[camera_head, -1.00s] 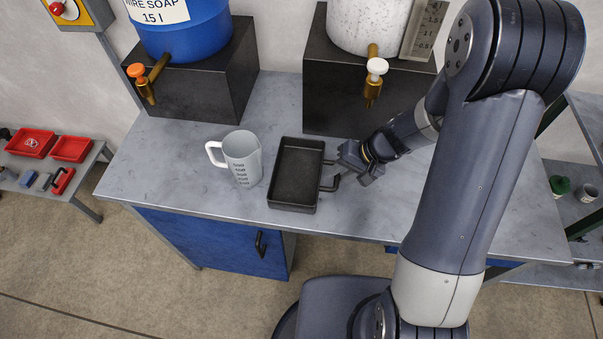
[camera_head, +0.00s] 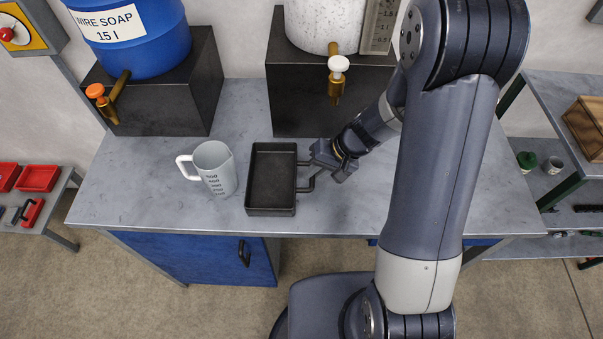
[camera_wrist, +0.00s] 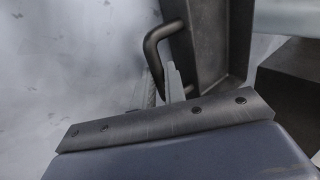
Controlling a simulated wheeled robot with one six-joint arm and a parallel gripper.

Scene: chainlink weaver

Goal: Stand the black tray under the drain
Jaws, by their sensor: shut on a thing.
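The black tray (camera_head: 271,180) is a shallow rectangular pan on the grey bench, with a handle on its right side. My gripper (camera_head: 318,170) is at that handle from the right and is shut on it. The wrist view shows the handle (camera_wrist: 157,48) between the fingers (camera_wrist: 165,88) and the tray's wall (camera_wrist: 207,45) beside it. A brass drain tap (camera_head: 336,90) with a white knob hangs from the white speckled drum (camera_head: 312,28), behind and to the right of the tray. Another brass tap (camera_head: 110,101) with an orange knob is on the blue soap drum (camera_head: 140,48).
A white measuring jug (camera_head: 214,168) stands close to the tray's left. Black blocks under the drums (camera_head: 300,95) (camera_head: 200,90) bound the bench's back. Bench top (camera_head: 420,200) is clear to the right of my arm. Red trays (camera_head: 38,178) lie on a side shelf.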

